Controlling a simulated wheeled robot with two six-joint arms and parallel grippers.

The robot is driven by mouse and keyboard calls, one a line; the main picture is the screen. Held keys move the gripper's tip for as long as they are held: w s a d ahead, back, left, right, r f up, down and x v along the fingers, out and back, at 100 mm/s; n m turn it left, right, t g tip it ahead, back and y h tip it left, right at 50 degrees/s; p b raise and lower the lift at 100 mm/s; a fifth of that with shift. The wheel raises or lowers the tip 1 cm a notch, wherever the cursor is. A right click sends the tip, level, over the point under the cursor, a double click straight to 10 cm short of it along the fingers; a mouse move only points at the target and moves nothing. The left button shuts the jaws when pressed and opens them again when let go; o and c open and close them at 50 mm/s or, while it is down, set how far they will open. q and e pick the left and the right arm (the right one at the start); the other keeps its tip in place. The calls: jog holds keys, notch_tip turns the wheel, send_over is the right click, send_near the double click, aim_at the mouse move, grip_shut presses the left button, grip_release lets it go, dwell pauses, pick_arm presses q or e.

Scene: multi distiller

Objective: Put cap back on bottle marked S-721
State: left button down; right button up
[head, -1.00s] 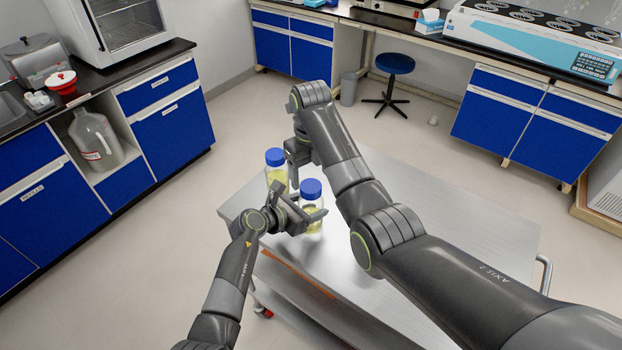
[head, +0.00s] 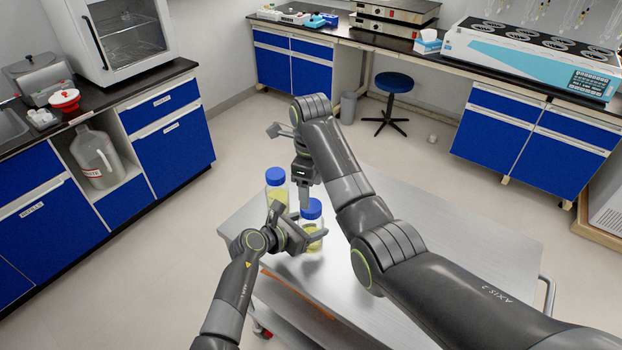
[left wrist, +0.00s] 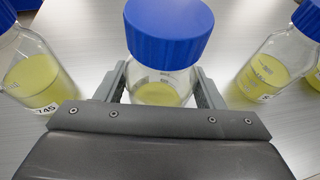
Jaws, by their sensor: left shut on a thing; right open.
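My left gripper (head: 301,238) is shut on a bottle of yellow liquid (head: 313,240), upright at the cart's near left part. A blue cap (head: 311,209) sits on its top; the left wrist view also shows the cap (left wrist: 168,30) on the held bottle (left wrist: 160,92). The held bottle's label is hidden. My right gripper (head: 303,190) is open, just above and behind this cap, apart from it as far as I can tell. A second blue-capped bottle (head: 277,195) stands behind the left gripper. No S-721 marking is readable.
In the left wrist view, a bottle ending in 745 (left wrist: 35,78) stands left and another blue-capped bottle (left wrist: 268,72) right. The metal cart top (head: 440,240) is bare to the right of my right arm. Counters and a stool (head: 394,83) stand beyond.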

jog(key=n, duration=0.5)
jog(key=shift+r, duration=0.15)
jog(key=n, duration=0.4)
jog(key=shift+r+n, duration=0.15)
jog(key=shift+n, duration=0.25)
jog(key=n, duration=0.3)
jog(key=shift+r, duration=0.1)
jog(key=n, duration=0.4)
jog(key=shift+r+n, duration=0.15)
jog(key=shift+n, duration=0.15)
jog(key=n, duration=0.4)
jog(key=shift+r+n, duration=0.2)
jog(key=shift+n, duration=0.2)
jog(key=n, duration=0.3)
jog(key=shift+r, duration=0.1)
jog(key=n, duration=0.4)
jog(key=shift+r+n, duration=0.15)
jog(key=shift+n, duration=0.15)
jog(key=n, duration=0.3)
jog(key=shift+r, duration=0.1)
